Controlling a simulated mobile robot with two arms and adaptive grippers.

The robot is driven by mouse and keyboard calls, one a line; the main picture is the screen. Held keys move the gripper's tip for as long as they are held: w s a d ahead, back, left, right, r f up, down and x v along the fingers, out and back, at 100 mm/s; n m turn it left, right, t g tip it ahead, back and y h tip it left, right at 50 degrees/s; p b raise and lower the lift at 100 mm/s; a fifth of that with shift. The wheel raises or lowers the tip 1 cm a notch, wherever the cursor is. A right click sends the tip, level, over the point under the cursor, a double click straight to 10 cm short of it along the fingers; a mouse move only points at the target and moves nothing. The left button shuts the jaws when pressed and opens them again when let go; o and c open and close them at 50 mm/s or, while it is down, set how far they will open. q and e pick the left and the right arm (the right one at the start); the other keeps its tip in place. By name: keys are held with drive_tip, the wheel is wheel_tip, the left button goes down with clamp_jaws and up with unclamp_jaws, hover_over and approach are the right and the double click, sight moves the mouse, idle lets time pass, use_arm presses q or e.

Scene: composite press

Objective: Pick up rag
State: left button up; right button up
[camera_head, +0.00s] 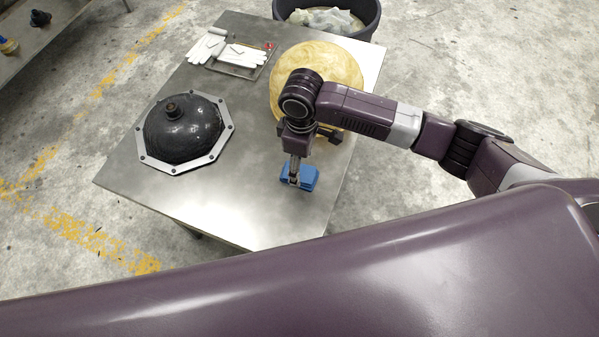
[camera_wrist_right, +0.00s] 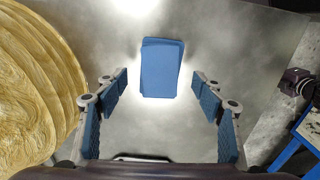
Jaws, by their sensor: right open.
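The rag (camera_head: 308,175) is a folded blue cloth lying flat near the right edge of the metal table. My right gripper (camera_head: 297,184) points down at it in the head view and hides part of it. In the right wrist view the rag (camera_wrist_right: 162,68) lies ahead of the fingers, centred between the two open jaws with bare table showing on both sides. The jaws are open and hold nothing. The exact height of the fingertips above the rag is hard to tell. My left gripper is not in view.
A black dome with an octagonal grey flange (camera_head: 211,154) stands on the left of the table (camera_head: 250,215). A round yellowish disc (camera_head: 345,70) lies behind my right wrist. White gloves on a tray (camera_head: 238,69) sit at the back. A dark bin (camera_head: 366,31) stands beyond the table.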

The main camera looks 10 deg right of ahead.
drive_tip(key=f, duration=0.4)
drive_tip(key=shift+w+a+f, duration=0.1)
drive_tip(key=shift+a+f, duration=0.1)
drive_tip(key=shift+f, duration=0.05)
drive_tip(key=shift+c, duration=0.2)
drive_tip(key=c, duration=1.2)
drive_tip(key=shift+r, duration=0.1)
wheel_tip(320, 180, up, 20)
drive_tip(key=shift+f, duration=0.1)
